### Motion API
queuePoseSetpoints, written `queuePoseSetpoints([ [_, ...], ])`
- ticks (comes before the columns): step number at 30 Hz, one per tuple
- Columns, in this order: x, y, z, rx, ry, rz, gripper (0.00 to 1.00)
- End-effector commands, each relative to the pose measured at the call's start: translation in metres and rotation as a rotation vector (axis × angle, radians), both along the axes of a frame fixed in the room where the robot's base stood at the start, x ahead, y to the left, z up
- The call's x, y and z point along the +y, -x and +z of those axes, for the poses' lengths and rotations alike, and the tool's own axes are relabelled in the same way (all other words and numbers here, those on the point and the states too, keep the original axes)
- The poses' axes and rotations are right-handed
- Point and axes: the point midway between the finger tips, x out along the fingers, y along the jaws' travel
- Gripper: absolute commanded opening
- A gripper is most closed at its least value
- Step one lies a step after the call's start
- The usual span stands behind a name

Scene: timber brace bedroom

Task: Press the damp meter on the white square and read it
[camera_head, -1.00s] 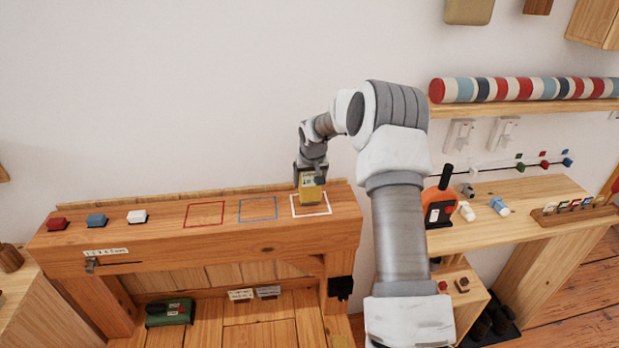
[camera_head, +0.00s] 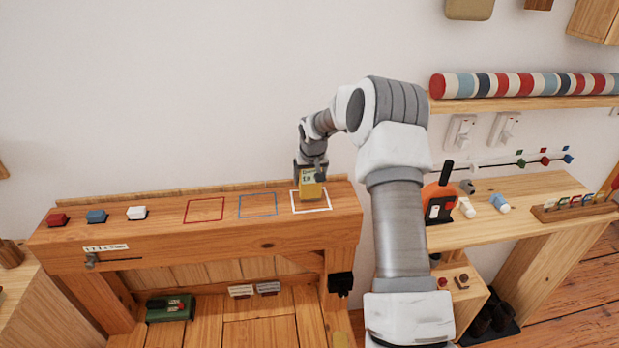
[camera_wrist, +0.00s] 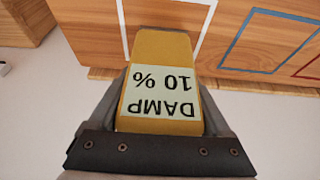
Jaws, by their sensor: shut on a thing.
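The yellow damp meter (camera_head: 309,190) is held in my gripper (camera_head: 311,170), upright over the white square (camera_head: 327,207) on the wooden beam. Its lower end is within the white outline in the head view; it appears to touch the wood. In the wrist view the damp meter (camera_wrist: 165,52) sits between both fingers of my gripper (camera_wrist: 165,85). Its pale display, upside down there, reads "DAMP 10 %". Part of the white square (camera_wrist: 123,25) shows beyond it.
A red square (camera_head: 204,210) and a blue square (camera_head: 258,206) are outlined on the beam to the left. Red, blue and white blocks (camera_head: 137,213) sit at its left end. An orange tool (camera_head: 438,204) stands on the right-hand bench (camera_head: 480,228).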

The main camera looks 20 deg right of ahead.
Motion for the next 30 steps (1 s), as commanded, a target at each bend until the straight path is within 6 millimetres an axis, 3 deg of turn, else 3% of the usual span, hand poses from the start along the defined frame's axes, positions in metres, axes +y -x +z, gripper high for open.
queuePoseSetpoints([
  [30,0.0000,-0.0003,-0.0071,-0.001,0.000,0.000,0.18],
])
